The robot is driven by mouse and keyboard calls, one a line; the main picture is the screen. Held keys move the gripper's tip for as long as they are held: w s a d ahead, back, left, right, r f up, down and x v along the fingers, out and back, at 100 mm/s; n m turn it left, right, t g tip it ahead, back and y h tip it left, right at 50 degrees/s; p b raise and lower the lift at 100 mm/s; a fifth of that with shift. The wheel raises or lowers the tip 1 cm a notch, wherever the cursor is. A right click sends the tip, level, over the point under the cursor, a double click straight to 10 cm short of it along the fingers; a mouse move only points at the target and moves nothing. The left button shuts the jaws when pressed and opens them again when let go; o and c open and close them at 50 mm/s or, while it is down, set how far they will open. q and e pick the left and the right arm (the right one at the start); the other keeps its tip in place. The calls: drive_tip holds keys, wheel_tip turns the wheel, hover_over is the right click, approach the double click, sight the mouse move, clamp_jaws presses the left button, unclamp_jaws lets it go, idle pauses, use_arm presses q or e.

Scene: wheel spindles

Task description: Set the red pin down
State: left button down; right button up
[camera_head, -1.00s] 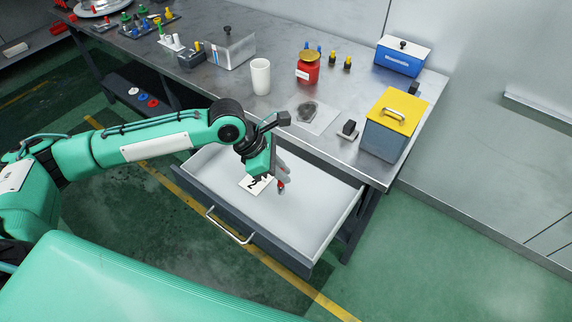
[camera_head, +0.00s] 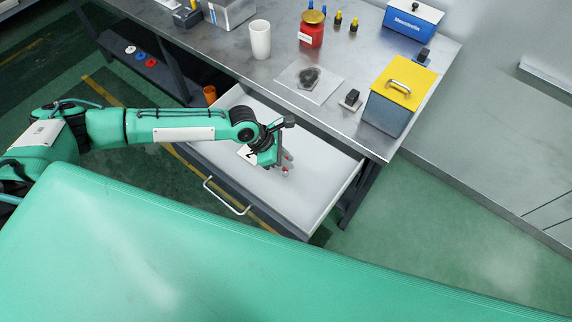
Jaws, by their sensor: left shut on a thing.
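The red pin (camera_head: 285,171) shows as a small red spot low in the open drawer (camera_head: 300,205). My left gripper (camera_head: 284,164) reaches down into the drawer and is shut on the pin. The gripper and wrist hide most of the pin, and I cannot tell whether it touches the drawer floor. My right gripper is not in view.
The drawer's right part is bare. Its front has a metal handle (camera_head: 226,197). On the bench above stand a white cup (camera_head: 260,40), a red jar (camera_head: 311,32), a yellow-lidded box (camera_head: 400,92) and a blue box (camera_head: 411,22). An orange cup (camera_head: 210,94) is left of the drawer.

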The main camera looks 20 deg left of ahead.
sight(286, 169)
use_arm(q)
drive_tip(key=shift+f, duration=0.6)
wheel_tip(286, 169, down, 3)
drive_tip(key=shift+f, duration=0.3)
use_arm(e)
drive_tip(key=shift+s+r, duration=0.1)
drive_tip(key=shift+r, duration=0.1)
use_arm(q)
drive_tip(key=c, duration=1.4)
unclamp_jaws()
drive_tip(key=shift+f, duration=0.1)
drive_tip(key=shift+c, duration=0.2)
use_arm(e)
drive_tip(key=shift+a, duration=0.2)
